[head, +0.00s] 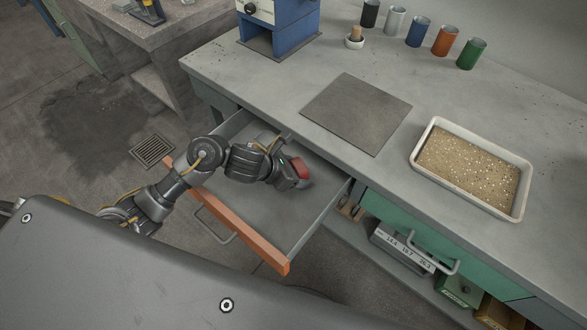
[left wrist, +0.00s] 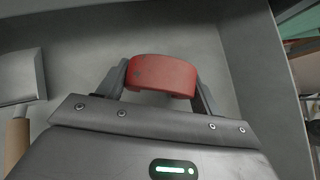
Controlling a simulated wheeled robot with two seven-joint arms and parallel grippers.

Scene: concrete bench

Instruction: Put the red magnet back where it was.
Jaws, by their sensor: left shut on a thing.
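The red magnet (head: 302,168) is a curved red block. In the left wrist view the red magnet (left wrist: 163,73) sits between the two grey fingers of my left gripper (left wrist: 161,82). In the head view my left gripper (head: 300,175) is shut on it, inside the open drawer (head: 275,223) with the orange front. I cannot tell whether the magnet touches the drawer floor. My right gripper is not in view.
A grey-headed tool (left wrist: 20,75) with a wooden handle lies left of the gripper. Drawer walls surround the hand. On the bench are a dark mat (head: 356,112), a granule tray (head: 470,168), several cups and a blue machine (head: 280,25). A green drawer (head: 405,235) is at right.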

